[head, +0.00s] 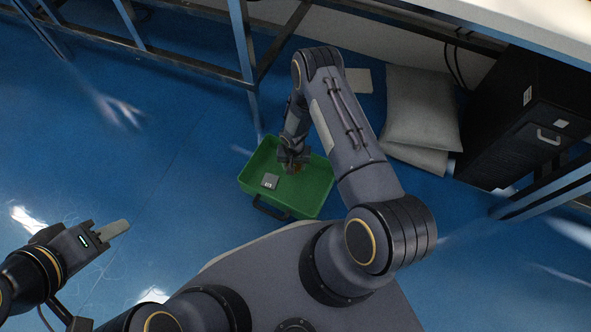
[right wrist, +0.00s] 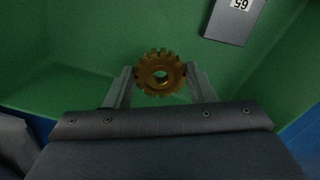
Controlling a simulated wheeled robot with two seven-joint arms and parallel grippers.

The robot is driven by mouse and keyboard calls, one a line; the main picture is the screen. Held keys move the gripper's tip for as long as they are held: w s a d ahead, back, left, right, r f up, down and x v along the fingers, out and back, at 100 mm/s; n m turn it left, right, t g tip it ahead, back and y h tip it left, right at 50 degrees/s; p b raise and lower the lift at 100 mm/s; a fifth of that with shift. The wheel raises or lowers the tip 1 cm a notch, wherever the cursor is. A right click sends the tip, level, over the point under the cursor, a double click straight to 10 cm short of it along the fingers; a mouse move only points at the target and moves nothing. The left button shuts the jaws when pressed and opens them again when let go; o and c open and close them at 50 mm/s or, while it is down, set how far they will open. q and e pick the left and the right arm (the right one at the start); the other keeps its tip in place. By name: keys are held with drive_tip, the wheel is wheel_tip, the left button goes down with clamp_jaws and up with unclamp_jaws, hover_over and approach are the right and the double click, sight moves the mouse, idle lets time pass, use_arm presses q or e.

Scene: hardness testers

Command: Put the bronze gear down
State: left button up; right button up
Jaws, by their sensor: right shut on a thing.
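The bronze gear (right wrist: 142,83) is between the fingertips of my right gripper (right wrist: 160,78) in the right wrist view, its toothed face and round hole turned to the camera. Both fingers touch its sides. In the head view my right gripper (head: 294,164) is inside the green crate (head: 313,202), and only a small bit of the gear (head: 296,169) shows under it. I cannot tell whether the gear touches the crate floor. My left gripper (head: 115,231) is at the lower left, far from the crate; its fingers look close together, but their gap is not clear.
A grey block (head: 270,181) marked 65 lies in the crate, left of my right gripper; it also shows in the right wrist view (right wrist: 229,28). Grey sacks (head: 420,110) and a black cabinet (head: 530,115) stand to the right. Blue floor (head: 150,150) left of the crate is clear.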

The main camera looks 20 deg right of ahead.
sight(296, 169)
drive_tip(key=f, duration=0.2)
drive_tip(key=f+b, duration=0.1)
drive_tip(key=shift+s+d+f, duration=0.15)
drive_tip(key=shift+d+f, duration=0.05)
drive_tip(key=shift+f, duration=0.2)
drive_tip(key=shift+f+b, duration=0.2)
drive_tip(key=shift+b, duration=0.2)
drive_tip(key=o, duration=1.1)
drive_tip(key=shift+r, duration=0.1)
drive_tip(key=shift+o, duration=0.2)
